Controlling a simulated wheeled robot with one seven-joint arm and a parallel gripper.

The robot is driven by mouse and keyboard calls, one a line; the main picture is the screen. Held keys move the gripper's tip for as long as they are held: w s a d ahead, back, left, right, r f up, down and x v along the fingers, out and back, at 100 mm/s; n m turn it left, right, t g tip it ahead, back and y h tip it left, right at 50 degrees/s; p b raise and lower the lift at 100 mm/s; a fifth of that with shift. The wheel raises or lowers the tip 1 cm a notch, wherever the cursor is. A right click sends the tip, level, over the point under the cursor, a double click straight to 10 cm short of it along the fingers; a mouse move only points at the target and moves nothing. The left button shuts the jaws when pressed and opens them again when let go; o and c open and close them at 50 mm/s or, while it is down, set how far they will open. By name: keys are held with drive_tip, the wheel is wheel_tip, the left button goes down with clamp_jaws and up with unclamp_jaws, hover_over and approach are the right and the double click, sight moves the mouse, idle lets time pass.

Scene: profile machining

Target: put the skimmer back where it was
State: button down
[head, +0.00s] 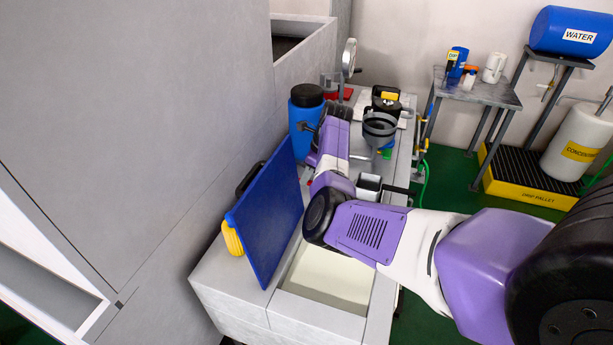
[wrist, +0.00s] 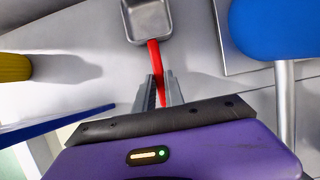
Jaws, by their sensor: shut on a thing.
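The skimmer (wrist: 148,20) shows in the wrist view as a square grey metal pan on a red handle (wrist: 154,55). My gripper (wrist: 160,85) is shut on the red handle, with one finger on each side. The pan points away from my gripper, toward the top of the picture, and its far edge is cut off. A pale grey surface lies behind it; I cannot tell whether the pan touches it. In the head view my arm reaches over the grey machine, and I cannot make out the skimmer for certain there.
A blue panel (head: 270,222) stands tilted on the machine, with a yellow object (head: 232,238) behind it. A blue container with a black lid (head: 306,112) stands beside my arm. An open pale basin (head: 331,274) is in front. A metal side table (head: 482,92) stands at the back.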

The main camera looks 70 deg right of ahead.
drive_tip(key=c, duration=1.4)
unclamp_jaws()
drive_tip(key=v, duration=1.2)
